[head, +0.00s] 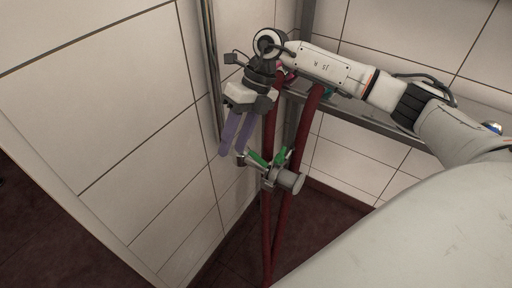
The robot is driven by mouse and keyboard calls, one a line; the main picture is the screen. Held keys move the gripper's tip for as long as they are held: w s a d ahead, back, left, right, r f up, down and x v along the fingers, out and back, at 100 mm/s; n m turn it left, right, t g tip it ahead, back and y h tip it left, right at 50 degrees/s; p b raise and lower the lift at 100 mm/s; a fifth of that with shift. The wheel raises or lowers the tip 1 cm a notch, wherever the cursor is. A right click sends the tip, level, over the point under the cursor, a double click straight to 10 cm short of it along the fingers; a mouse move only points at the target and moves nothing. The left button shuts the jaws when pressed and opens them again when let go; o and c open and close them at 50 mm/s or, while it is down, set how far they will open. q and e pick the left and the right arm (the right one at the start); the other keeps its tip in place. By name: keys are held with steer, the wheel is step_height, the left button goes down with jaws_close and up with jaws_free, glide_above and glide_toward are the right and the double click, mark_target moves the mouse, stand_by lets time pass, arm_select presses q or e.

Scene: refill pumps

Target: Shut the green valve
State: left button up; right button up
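The green valve (256,158) sits low in the corner, mounted at the red pipes, with green handle pieces around a grey metal body (287,180). My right gripper (233,152) reaches in from the right and points down, its two purple fingers apart with nothing visible between them. The fingertips are just above and to the left of the green handle; I cannot tell whether they touch it. Which way the handle is turned relative to the flow is not clear. My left gripper is not in view.
Two dark red pipes (307,128) run down the corner through the valve area. A grey metal rail or shelf edge (364,124) crosses behind my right arm. White tiled walls (135,112) close in on the left and back. The dark tiled floor (330,215) is clear below.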

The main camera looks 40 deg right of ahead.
mark_target(255, 153)
steer(key=d+r+h, duration=0.3)
steer(key=d, duration=0.6)
steer(key=shift+m, duration=0.3)
steer(key=f, duration=0.3)
steer(key=a+f, duration=0.1)
steer(key=f, duration=0.3)
steer(key=a+f, duration=0.1)
steer(key=f, duration=0.2)
steer(key=shift+w+a+f+p, duration=0.15)
steer(key=shift+w+a+p, duration=0.05)
steer(key=shift+w+p, duration=0.1)
jaws_close()
